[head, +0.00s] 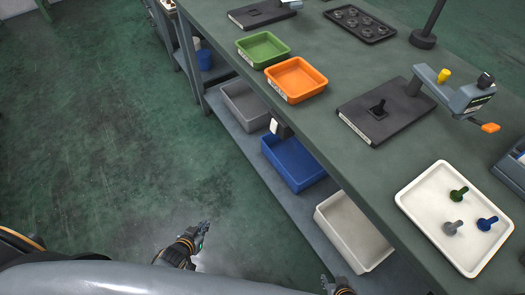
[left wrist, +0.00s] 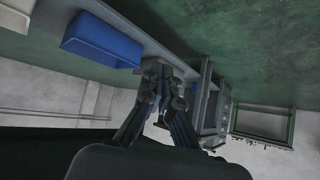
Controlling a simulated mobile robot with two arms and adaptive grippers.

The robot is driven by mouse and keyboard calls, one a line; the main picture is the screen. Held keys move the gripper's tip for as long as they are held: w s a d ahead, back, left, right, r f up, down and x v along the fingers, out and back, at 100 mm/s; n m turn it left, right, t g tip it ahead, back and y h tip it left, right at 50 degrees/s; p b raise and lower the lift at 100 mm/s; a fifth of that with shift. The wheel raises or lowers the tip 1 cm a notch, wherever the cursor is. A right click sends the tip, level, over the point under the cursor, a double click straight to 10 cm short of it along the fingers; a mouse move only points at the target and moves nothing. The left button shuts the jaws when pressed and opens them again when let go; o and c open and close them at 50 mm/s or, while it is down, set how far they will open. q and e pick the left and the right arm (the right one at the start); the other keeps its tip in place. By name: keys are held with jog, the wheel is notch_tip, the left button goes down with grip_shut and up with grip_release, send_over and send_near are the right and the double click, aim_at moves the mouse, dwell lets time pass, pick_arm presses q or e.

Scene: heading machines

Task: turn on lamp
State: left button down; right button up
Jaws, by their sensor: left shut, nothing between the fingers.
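No lit lamp shows. A dark upright pole on a round base (head: 423,39) stands at the back right of the workbench; its top is out of view, so I cannot tell whether it is a lamp. A small white piece, possibly a switch, (head: 275,127) is on the bench's front edge below the orange tray. My left gripper (head: 204,228) is shut and empty, over the floor in front of the bench and apart from it. Its fingers also show in the left wrist view (left wrist: 163,72). My right gripper (head: 339,285) shows only partly at the bottom edge.
The green workbench (head: 330,125) carries a green tray (head: 263,49), an orange tray (head: 296,80), a machine (head: 455,95) and a white tray (head: 420,190) with bolt-like parts. Grey and blue bins (head: 293,163) sit on the lower shelf. The floor at left is clear.

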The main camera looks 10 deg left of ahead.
pick_arm(q)
jog(key=w+d+r+m+t+h+b, duration=0.15)
jog(key=w+r+t+h+b, duration=0.5)
jog(key=w+r+b, duration=0.85)
pick_arm(e)
jog(key=w+a+r+t+y, duration=0.1)
jog(key=w+a+r+t, duration=0.2)
jog(key=w, duration=0.4)
jog(key=w+a+r+t, duration=0.1)
jog(key=w+r+t, duration=0.1)
jog(key=w+r, duration=0.4)
pick_arm(q)
jog(key=s+d+r+m+t+h+b, duration=0.1)
jog(key=s+d+r+m+h+b, duration=0.1)
jog(key=r+h+b, duration=0.3)
jog(key=s+d+r+m+t+h+b, duration=0.1)
jog(key=s+d+r+m+h+b, duration=0.1)
jog(key=d+r+m+h+b, duration=0.2)
notch_tip(320, 180, up, 3)
jog(key=shift+s+d+r+h+b, duration=0.1)
jog(key=shift+s+d+h+b, duration=0.05)
jog(key=shift+d+h+b, duration=0.6)
pick_arm(e)
notch_tip(320, 180, up, 12)
jog(key=w+t+y, duration=0.1)
jog(key=t, duration=0.3)
jog(key=shift+w+t, duration=0.15)
jog(key=shift+t, duration=0.25)
